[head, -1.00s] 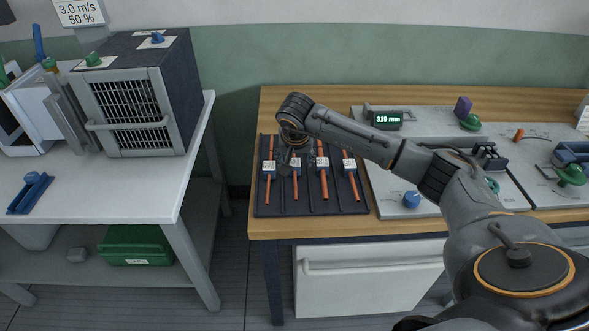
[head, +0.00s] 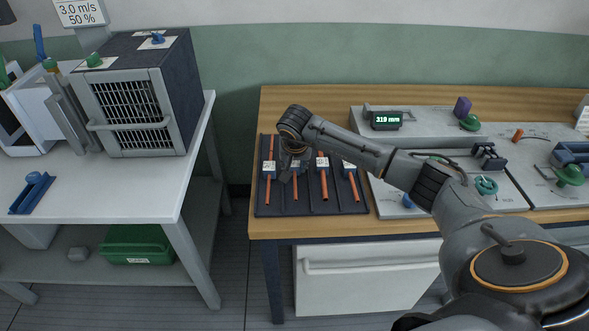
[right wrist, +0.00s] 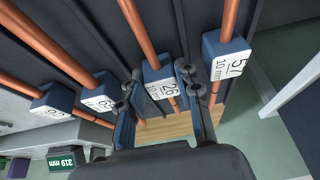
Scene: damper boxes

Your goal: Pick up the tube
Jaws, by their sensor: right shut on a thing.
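Several copper-coloured tubes, each with a blue block and white number label, lie side by side in a dark rack (head: 310,209) in the head view. My right gripper (head: 288,166) is down at the second tube from the left (head: 295,190), partly hiding it. In the right wrist view my right gripper (right wrist: 158,88) has one finger on each side of the blue block (right wrist: 158,75) labelled 26 and is shut on that tube. The tube still lies in line with its neighbours. The block labelled 57 (right wrist: 226,55) is beside it. My left gripper is not in view.
Neighbouring tubes lie close on both sides. Right of the rack is a grey panel with a display reading 319 mm (head: 386,120), knobs and a purple block (head: 462,107). A white table (head: 110,190) with a grilled box (head: 130,100) stands left, across a gap.

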